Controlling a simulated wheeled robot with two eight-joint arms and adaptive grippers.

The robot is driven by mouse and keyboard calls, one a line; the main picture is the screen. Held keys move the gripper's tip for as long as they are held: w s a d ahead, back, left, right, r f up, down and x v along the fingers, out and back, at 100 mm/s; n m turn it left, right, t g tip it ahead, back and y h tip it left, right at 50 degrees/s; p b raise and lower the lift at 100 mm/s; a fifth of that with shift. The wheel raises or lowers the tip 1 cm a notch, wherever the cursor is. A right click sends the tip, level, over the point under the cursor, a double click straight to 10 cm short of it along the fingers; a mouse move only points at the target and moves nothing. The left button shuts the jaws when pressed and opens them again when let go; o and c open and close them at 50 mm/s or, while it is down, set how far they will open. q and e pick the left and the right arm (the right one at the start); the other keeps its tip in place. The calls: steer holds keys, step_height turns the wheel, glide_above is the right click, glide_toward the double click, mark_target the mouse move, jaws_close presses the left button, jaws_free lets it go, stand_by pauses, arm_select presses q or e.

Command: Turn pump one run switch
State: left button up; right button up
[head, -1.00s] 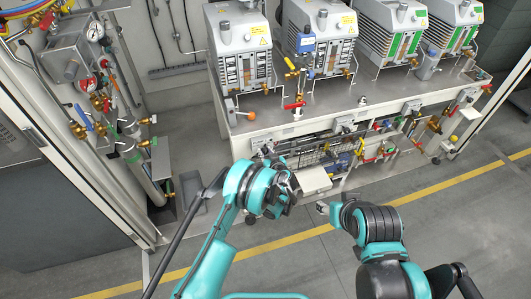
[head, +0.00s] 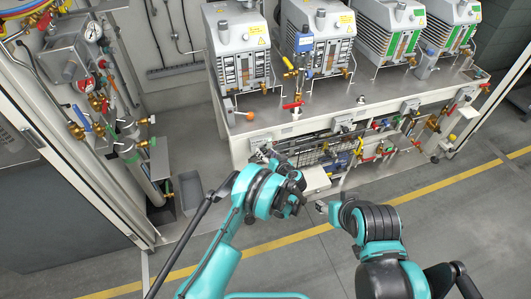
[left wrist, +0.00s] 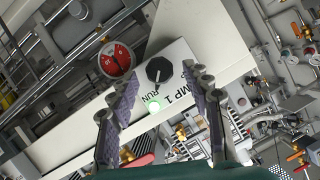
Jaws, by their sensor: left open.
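The run switch (left wrist: 159,71) is a black round knob on a white plate (left wrist: 179,60) marked "PUMP 1" and "RUN" in the left wrist view. In the head view my left gripper (head: 291,184) is at the front of the pump bench, and the switch cannot be made out there. My right gripper (head: 323,207) shows only in part, and its jaws are unclear.
Several grey pumps (head: 240,45) stand on the bench. A red-handled valve (head: 293,105) stands on its top. A red round fitting (left wrist: 115,60) is close to the left finger. Pipes and valves (head: 90,100) fill the left wall. The floor (head: 450,235) in front is clear.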

arm_select(q)
steer(key=shift+s+d+r, duration=0.1)
steer(key=shift+s+r, duration=0.05)
steer(key=shift+s, duration=0.15)
steer(key=v, duration=0.6)
stand_by(0.5)
